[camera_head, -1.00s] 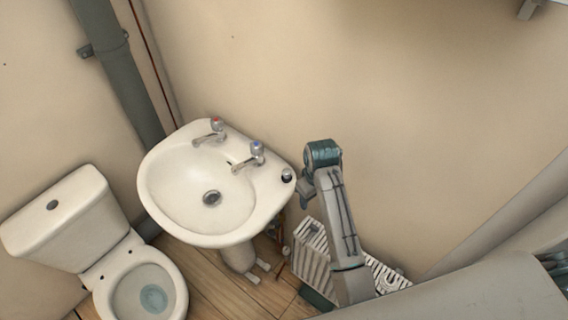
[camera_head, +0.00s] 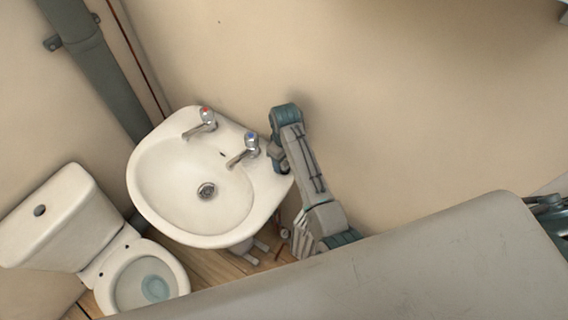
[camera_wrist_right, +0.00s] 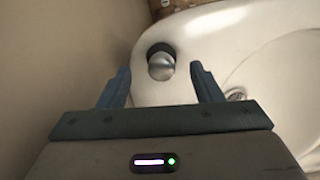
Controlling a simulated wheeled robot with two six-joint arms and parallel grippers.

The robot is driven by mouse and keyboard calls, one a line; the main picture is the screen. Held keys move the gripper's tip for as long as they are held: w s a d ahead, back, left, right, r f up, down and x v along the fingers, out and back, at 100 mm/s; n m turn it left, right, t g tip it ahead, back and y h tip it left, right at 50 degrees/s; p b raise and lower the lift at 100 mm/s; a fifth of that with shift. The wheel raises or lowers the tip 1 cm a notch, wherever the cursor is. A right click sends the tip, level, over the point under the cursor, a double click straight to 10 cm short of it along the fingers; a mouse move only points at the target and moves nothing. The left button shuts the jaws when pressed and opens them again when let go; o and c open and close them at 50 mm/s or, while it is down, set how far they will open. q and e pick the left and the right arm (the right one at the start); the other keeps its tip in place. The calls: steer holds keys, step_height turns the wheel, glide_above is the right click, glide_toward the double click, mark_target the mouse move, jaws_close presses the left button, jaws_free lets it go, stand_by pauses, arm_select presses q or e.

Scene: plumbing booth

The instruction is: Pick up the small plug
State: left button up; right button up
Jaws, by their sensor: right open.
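The small plug (camera_wrist_right: 161,62) shows in the right wrist view as a rounded chrome knob with a dark rim. It rests on the white rim of the sink. In the head view the right gripper covers the plug's place at the sink's right corner. My right gripper (camera_wrist_right: 160,73) is open, with one blue finger to each side of the plug's line. The plug appears between and just beyond the fingertips, and no contact is visible. In the head view this gripper (camera_head: 278,160) is over the right edge of the sink. My left gripper is not in view.
The white sink (camera_head: 158,205) has two chrome taps, the blue-topped one (camera_head: 245,148) close to my right gripper. The drain (camera_head: 206,190) is in its bowl. A toilet (camera_head: 55,225) stands at left. The beige wall (camera_head: 400,110) is close behind the arm.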

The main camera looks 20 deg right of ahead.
mark_target(285, 164)
steer(key=shift+s+f+p, duration=0.2)
steer(key=shift+f+p, duration=0.05)
steer(key=shift+f, duration=0.35)
steer(key=shift+s+f+p, duration=0.15)
steer(key=shift+f+p, duration=0.05)
steer(key=shift+f, duration=0.35)
steer(key=shift+w+f, duration=0.25)
steer(key=shift+f, duration=0.15)
steer(key=shift+s+r, duration=0.1)
steer(key=c, duration=1.2)
steer(key=shift+o, duration=0.2)
steer(key=shift+r, duration=0.1)
